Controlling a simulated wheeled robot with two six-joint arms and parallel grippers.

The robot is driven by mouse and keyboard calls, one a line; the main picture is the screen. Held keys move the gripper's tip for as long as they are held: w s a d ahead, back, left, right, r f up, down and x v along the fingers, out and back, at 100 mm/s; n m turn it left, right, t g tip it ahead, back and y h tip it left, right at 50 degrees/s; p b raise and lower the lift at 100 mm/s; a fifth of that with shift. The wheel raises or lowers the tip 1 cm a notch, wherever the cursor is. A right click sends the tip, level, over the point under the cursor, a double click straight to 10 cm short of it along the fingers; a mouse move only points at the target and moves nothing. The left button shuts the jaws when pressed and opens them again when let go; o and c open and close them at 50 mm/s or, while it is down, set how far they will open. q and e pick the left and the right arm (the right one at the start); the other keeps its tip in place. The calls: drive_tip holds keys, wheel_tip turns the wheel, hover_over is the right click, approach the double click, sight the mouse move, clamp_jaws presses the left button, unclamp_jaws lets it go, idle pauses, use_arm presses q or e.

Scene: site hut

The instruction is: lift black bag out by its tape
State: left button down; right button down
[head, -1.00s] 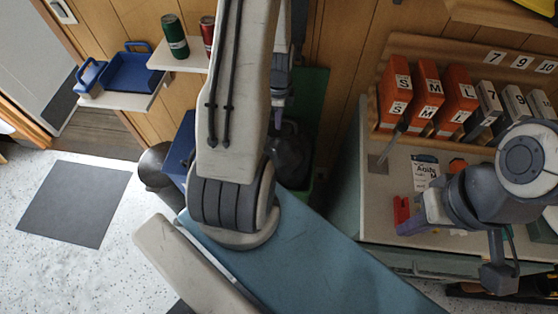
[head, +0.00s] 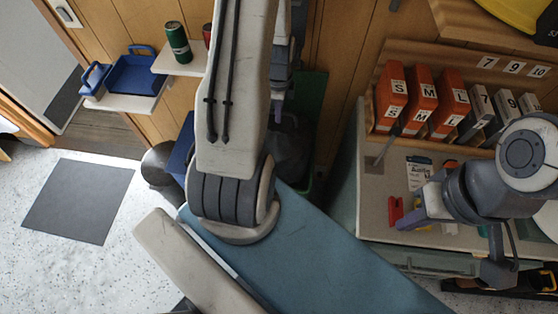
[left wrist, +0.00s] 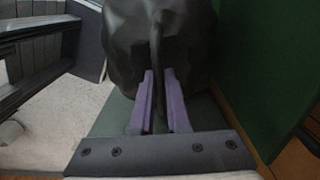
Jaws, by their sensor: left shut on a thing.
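The black bag (left wrist: 160,38) fills the top middle of the left wrist view, with a dark strip, its tape (left wrist: 158,60), hanging down its front. My left gripper (left wrist: 158,78) has its purple fingers shut on this strip, close against the bag. In the head view my left gripper (head: 288,122) is small and partly behind my own arm, and the bag (head: 292,152) shows dark below it. A green bin (head: 309,182) is around or behind the bag; its depth in the bin is hidden. My right gripper (head: 412,220) is over the counter; its finger gap is unclear.
A counter (head: 385,225) on the right carries orange boxes (head: 422,98), grey boxes and a small red item (head: 395,210). Shelves on the left hold a blue tray (head: 132,75) and a green can (head: 178,43). Floor around a grey mat (head: 78,200) is clear.

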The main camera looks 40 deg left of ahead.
use_arm(q)
drive_tip(key=shift+r+p, duration=1.9)
drive_tip(key=shift+r, duration=0.7)
